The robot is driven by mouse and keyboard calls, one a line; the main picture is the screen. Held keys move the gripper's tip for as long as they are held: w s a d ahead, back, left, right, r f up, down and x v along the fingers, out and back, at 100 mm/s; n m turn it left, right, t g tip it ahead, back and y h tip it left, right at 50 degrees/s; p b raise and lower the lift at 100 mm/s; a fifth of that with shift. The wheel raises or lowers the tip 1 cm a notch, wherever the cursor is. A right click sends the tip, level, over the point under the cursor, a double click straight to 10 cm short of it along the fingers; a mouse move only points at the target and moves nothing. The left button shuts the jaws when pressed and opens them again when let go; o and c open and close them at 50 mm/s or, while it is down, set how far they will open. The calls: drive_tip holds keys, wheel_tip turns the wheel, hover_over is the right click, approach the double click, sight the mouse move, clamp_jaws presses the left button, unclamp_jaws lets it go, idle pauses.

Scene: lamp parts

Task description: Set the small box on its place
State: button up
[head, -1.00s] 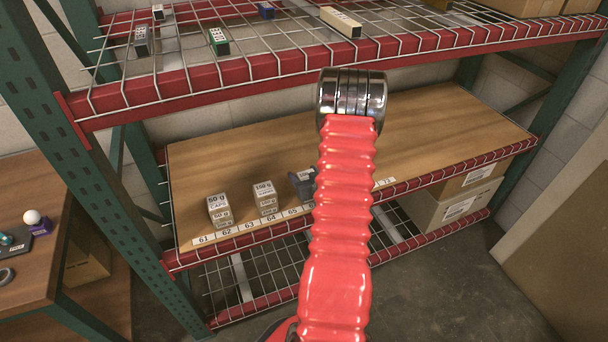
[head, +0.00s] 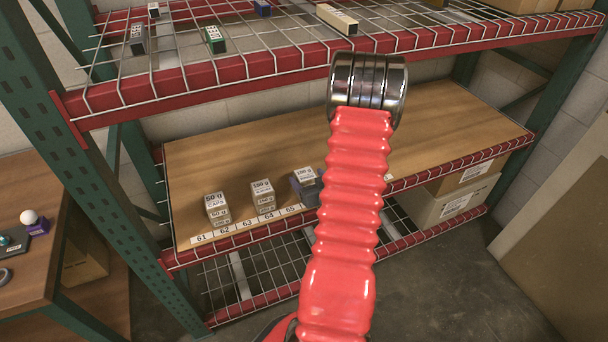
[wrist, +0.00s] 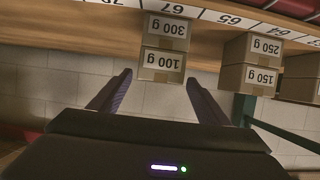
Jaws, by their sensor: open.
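The small box marked 100 g (wrist: 162,66) rests on a box marked 300 g (wrist: 166,32); the wrist picture is upside down. In the head view the 100 g box's top (head: 305,174) shows just left of my red arm, with a dark part that looks like my gripper close against it. My gripper (wrist: 159,77) is open, one finger towards each side of the 100 g box, with gaps at the tips. Most of my gripper is hidden behind my arm in the head view.
A stack of 150 g over 250 g (wrist: 250,62) stands beside it, and a 50 g stack (head: 217,210) is further left. The wooden shelf (head: 225,160) is clear behind them. A wire shelf (head: 280,50) with small boxes is above.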

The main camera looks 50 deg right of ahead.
sight(313, 183)
drive_tip(key=v, duration=0.5)
drive_tip(key=shift+s, duration=0.1)
idle(0.7)
drive_tip(key=w+a+r+n+g+y, duration=0.1)
drive_tip(key=w+a+r+n+g, duration=0.1)
drive_tip(key=w+a+r, duration=0.5)
drive_tip(key=w+a+r+n+g+y, duration=0.1)
drive_tip(key=w+a+r, duration=0.2)
drive_tip(key=a+r, duration=0.75)
drive_tip(key=s+a+r+n+g+y, duration=0.1)
drive_tip(key=s+a, duration=0.3)
drive_tip(key=a, duration=0.4)
drive_tip(key=s+a+r+n+g+y, duration=0.1)
drive_tip(key=s+a+r, duration=0.3)
drive_tip(key=a, duration=0.5)
drive_tip(key=s+a+r+n+y, duration=0.1)
drive_tip(key=s+a+r+y, duration=0.2)
drive_tip(key=s+a, duration=0.3)
drive_tip(key=a, duration=0.3)
drive_tip(key=shift+a+g, duration=0.25)
drive_tip(key=shift+g, duration=0.15)
